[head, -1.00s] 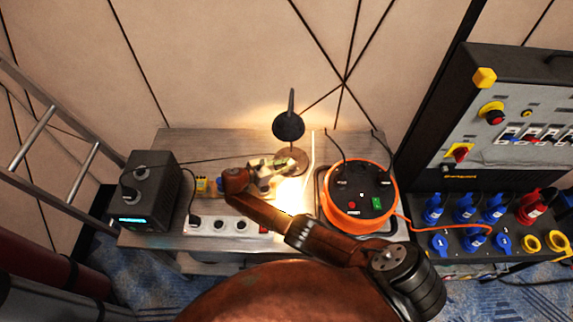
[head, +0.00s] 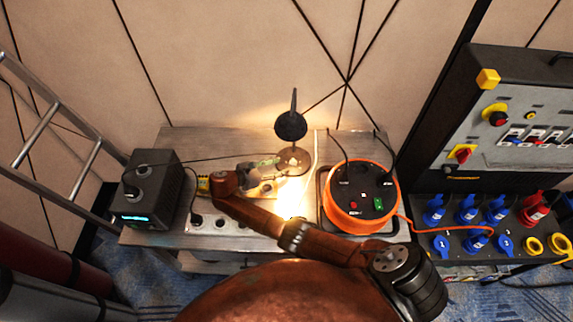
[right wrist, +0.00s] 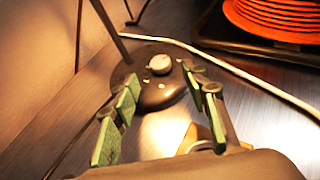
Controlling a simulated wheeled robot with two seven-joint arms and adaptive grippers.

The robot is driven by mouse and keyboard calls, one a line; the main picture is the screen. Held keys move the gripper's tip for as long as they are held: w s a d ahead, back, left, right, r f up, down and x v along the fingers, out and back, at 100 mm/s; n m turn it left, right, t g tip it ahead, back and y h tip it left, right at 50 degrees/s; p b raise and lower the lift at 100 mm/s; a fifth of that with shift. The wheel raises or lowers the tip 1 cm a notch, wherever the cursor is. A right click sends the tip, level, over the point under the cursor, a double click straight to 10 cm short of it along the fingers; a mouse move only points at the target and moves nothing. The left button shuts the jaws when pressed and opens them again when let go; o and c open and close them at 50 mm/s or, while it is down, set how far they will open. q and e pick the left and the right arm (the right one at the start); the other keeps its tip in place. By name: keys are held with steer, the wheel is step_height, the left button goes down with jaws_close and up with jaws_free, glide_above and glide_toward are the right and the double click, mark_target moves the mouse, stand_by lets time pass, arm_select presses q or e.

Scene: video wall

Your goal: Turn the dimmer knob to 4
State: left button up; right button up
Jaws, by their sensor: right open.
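A round dark lamp base (head: 301,167) stands on the bench under the lamp. A pale round knob (head: 292,161) sits on it, and this knob also shows in the right wrist view (right wrist: 159,64). No scale or number is readable on it. My right gripper (head: 279,168) is just left of the base and points toward it. In the right wrist view its green-padded fingers (right wrist: 160,82) are apart, with the knob beyond and between their tips, not gripped. Whether they touch the base is unclear. My left gripper is out of view.
A black box (head: 150,190) with two knobs and a lit display stands left. A white power strip (head: 220,222) lies in front, partly behind my arm. An orange cable reel (head: 361,200) stands close right. The lamp's shade (head: 290,125) hangs above the base. A white cable crosses the bench.

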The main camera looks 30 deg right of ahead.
steer(key=v, duration=0.6)
steer(key=shift+a+r, duration=0.1)
steer(key=shift+a, duration=0.1)
